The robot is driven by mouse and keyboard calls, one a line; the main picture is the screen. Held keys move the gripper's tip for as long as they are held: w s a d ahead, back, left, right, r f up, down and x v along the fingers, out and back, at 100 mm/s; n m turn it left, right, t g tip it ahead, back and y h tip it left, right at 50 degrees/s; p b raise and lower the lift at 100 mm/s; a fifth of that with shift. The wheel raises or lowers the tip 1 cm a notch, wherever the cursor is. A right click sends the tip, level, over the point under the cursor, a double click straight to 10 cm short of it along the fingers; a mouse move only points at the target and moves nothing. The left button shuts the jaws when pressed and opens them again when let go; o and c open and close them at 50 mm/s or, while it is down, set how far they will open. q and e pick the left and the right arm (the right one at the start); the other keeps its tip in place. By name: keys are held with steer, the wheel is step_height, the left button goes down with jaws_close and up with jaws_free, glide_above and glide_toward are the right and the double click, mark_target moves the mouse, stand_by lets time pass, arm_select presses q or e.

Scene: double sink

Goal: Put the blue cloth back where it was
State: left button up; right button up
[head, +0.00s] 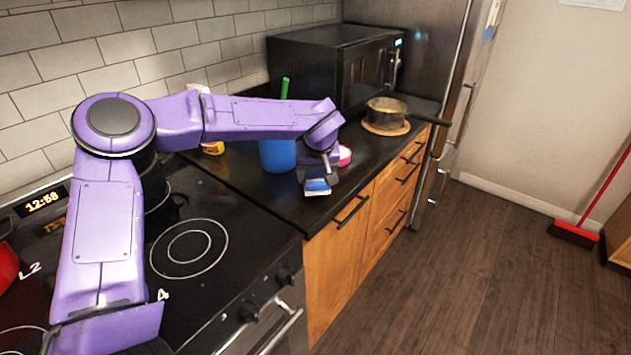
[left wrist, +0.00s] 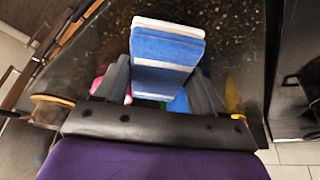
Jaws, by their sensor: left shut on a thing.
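The blue cloth (head: 317,187) is a small folded piece with white bands, and it also shows in the left wrist view (left wrist: 167,49). My left gripper (head: 318,177) is shut on it, with one finger on each side in the left wrist view. The gripper points down over the dark countertop (head: 245,187), near its front edge. I cannot tell whether the cloth touches the counter. My right gripper is not in view.
A blue container (head: 275,156) and a pink-and-white item (head: 345,156) stand close to the gripper. A pot (head: 385,112) sits on a round wooden board, handle over the counter edge. The microwave (head: 335,65) stands behind; the stove (head: 195,250) is at left.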

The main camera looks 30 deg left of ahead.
mark_target(316, 178)
arm_select(q)
step_height(316, 178, down, 3)
steer(key=shift+a+f, duration=0.1)
steer(key=shift+s, duration=0.1)
steer(key=o, duration=0.9)
steer(key=shift+o, duration=0.2)
steer(key=v, duration=1.2)
